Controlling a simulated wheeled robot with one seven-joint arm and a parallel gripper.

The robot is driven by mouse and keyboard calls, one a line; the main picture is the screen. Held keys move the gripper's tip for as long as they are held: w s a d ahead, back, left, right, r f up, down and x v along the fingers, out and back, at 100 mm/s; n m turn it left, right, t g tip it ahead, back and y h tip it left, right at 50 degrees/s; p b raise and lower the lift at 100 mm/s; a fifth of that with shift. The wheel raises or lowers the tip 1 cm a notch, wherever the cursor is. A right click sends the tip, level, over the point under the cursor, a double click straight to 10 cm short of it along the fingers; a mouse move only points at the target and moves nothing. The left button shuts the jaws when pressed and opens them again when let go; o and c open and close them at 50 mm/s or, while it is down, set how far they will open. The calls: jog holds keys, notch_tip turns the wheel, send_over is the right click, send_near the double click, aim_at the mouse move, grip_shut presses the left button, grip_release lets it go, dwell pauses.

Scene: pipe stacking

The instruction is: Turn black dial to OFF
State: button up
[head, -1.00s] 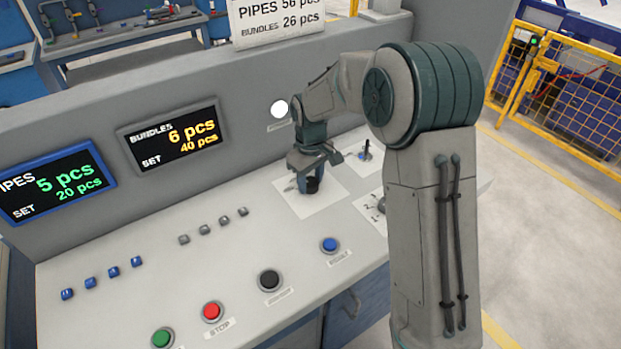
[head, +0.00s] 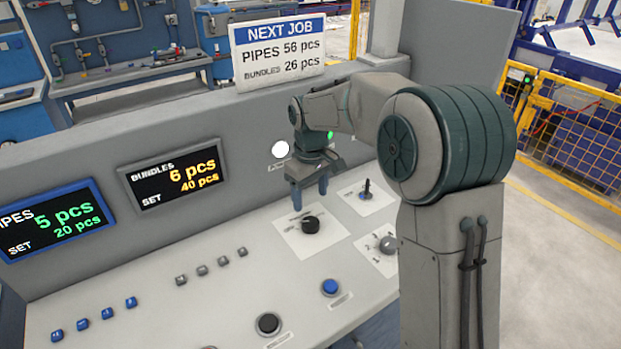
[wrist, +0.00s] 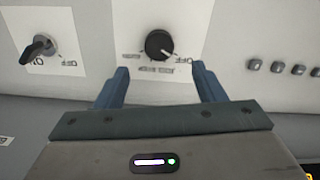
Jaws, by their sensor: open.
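The black dial (head: 310,225) sits on a white plate on the sloping console. It also shows in the wrist view (wrist: 159,44), upside down, with a white pointer mark slanting to the lower right. The mark points toward the right-hand label, which seems to read OFF, though the print is small. My gripper (head: 308,195) is open and empty above the dial, apart from it. In the wrist view my gripper's blue fingers (wrist: 160,70) are spread below the dial on either side.
A key switch (head: 367,190) and a grey knob (head: 387,244) are right of the dial. A blue button (head: 330,287) and a black button (head: 268,324) are nearer the front. The console's upright back panel (head: 245,160) rises behind.

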notch_tip(320, 180, up, 5)
jog(key=shift+r, duration=0.15)
dwell(0.6)
